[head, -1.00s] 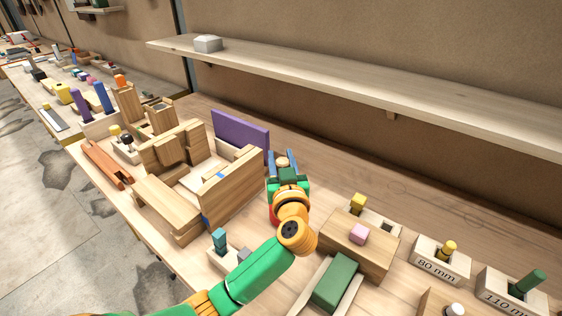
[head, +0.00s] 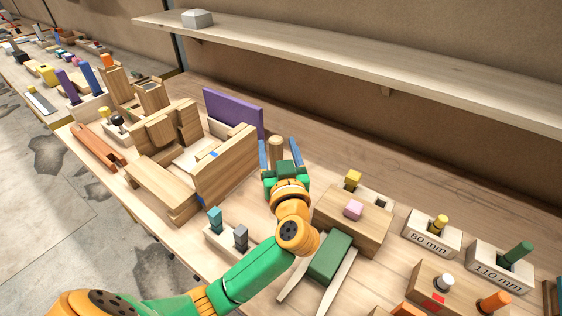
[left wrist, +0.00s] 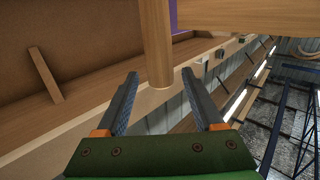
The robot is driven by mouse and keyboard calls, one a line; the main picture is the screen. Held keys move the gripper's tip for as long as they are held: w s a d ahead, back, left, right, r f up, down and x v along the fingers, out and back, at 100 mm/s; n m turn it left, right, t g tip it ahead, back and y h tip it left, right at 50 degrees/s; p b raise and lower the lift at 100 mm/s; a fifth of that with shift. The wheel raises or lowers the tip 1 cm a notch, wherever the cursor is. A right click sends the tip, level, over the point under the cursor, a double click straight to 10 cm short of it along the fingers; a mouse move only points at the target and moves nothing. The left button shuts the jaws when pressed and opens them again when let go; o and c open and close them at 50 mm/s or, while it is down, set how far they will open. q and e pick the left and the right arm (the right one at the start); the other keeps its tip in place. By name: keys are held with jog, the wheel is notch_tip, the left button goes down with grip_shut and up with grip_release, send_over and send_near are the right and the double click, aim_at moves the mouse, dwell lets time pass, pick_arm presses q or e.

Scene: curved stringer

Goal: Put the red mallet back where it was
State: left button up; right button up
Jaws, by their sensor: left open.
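My left gripper (head: 279,155) is open beside the right end of the wooden block assembly on the bench. Its two blue-grey fingers are spread, with a plain round wooden post (head: 276,146) showing between or just beyond them. In the left wrist view, the post (left wrist: 157,45) hangs into the gap between the open fingers (left wrist: 160,80), with room on both sides. It looks like a mallet handle, but I cannot tell. I make out no red mallet head; the gripper hides part of this spot. My right gripper is not in view.
The wooden assembly (head: 228,165) and a purple board (head: 233,113) stand left of the gripper. A shelf (head: 350,70) runs behind; bench behind the gripper is clear.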

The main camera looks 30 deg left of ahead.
pick_arm(q)
jog(key=v, duration=0.7)
jog(key=shift+s+d, duration=0.2)
